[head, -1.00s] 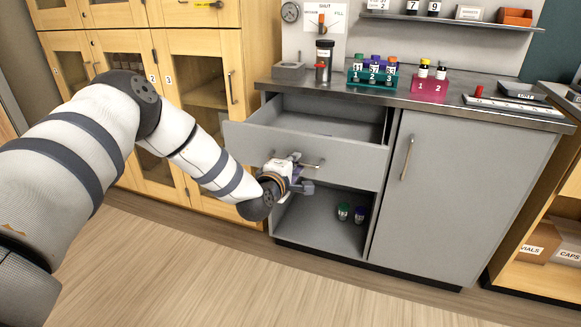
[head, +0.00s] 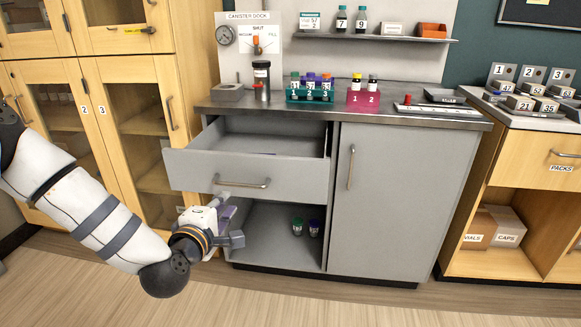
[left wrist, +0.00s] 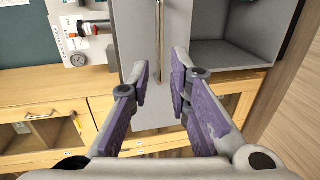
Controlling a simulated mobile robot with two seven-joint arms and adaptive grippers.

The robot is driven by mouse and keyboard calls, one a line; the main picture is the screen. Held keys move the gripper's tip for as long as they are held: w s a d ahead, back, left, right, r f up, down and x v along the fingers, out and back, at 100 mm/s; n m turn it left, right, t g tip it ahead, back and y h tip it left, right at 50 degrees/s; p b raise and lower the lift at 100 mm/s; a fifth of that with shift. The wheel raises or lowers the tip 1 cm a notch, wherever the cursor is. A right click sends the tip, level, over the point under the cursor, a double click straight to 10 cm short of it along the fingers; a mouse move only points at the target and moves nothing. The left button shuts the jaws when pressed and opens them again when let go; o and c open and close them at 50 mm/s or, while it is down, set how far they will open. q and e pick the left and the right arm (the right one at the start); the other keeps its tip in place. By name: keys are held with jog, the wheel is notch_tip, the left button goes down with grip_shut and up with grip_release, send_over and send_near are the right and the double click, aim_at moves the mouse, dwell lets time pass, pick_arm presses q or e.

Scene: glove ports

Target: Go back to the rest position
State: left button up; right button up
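My left gripper (head: 233,222) is in front of the grey cabinet, below and to the left of the handle (head: 242,183) of the pulled-out drawer (head: 246,174). It is apart from that handle. In the left wrist view its two purple-padded fingers (left wrist: 161,78) stand apart with nothing held between them. A long metal handle (left wrist: 158,42) shows beyond the fingers there. My right gripper is in neither view.
The open drawer juts out above an open compartment (head: 270,245) holding two small capped vials (head: 297,227). The counter (head: 330,105) carries a teal rack (head: 310,96), a pink rack (head: 363,98) and a canister (head: 261,82). The floor (head: 330,306) in front is clear.

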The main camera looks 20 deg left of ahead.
pick_arm(q)
jog(key=s+d+f+m+g+h+p, duration=0.1)
jog(key=s+d+f+m+g+h, duration=0.1)
jog(key=s+d+f+m+g, duration=0.45)
jog(key=s+d+f+m+g+h+p, duration=0.1)
jog(key=s+d+f+m+h, duration=0.3)
jog(key=s+f, duration=0.5)
jog(key=s+f+m+g, duration=0.1)
jog(key=s+m+g, duration=0.2)
jog(key=s, duration=0.6)
jog(key=s+d+f+m+g+y, duration=0.1)
jog(key=s+f+m+g, duration=0.1)
jog(key=s, duration=0.8)
jog(key=s+f+m+g+y, duration=0.1)
jog(key=s+m+g, duration=0.3)
jog(key=s, duration=0.6)
jog(key=shift+s+d+f+m+g+p, duration=0.25)
jog(key=shift+f+m+g+p, duration=0.1)
jog(key=shift+f+g+p, duration=0.25)
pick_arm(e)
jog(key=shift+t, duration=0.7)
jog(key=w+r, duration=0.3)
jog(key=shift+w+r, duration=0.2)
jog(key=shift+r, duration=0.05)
pick_arm(q)
jog(key=shift+w+r, duration=0.1)
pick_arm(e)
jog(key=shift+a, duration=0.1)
